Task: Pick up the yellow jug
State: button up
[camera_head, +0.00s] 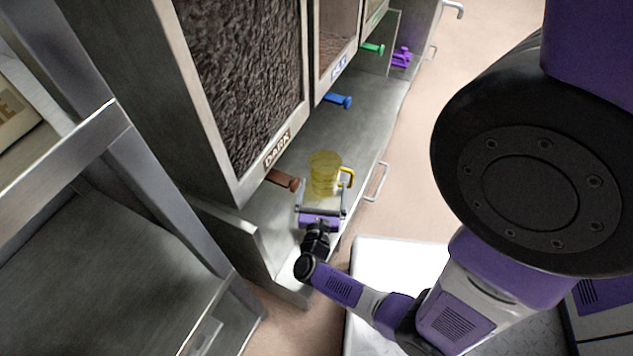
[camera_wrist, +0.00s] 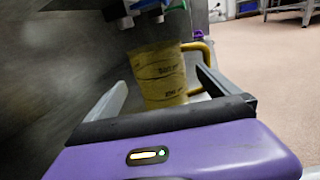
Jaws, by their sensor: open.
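The yellow jug (camera_head: 325,172) is a see-through vessel with a yellow handle on its right side. It stands upright on the grey metal ledge below the hoppers, close to the brown tap of the DARK hopper. My gripper (camera_head: 321,200) is at the near side of the jug, with its fingers pointing toward it. In the wrist view the jug (camera_wrist: 160,75) stands just beyond the purple gripper body, between the lines of the two open fingers (camera_wrist: 170,97). I cannot tell whether the fingers touch it. Its lower part is partly hidden by the gripper.
The brown tap (camera_head: 283,180) juts out left of the jug. A blue tap (camera_head: 338,100) and a green tap (camera_head: 373,48) are farther along. A drawer handle (camera_head: 377,182) sticks out from the ledge front. A metal rack (camera_head: 110,130) stands at left. Open floor lies right.

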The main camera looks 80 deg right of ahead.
aim_at(327, 158)
jog(key=d+b, duration=0.1)
jog(key=d, duration=0.5)
jog(key=shift+w+d+r+b, duration=0.1)
jog(key=shift+d+r+b, duration=0.05)
jog(key=shift+d+b, duration=0.2)
jog(key=shift+c, duration=0.2)
jog(key=c, duration=1.3)
jog(key=shift+r, duration=0.1)
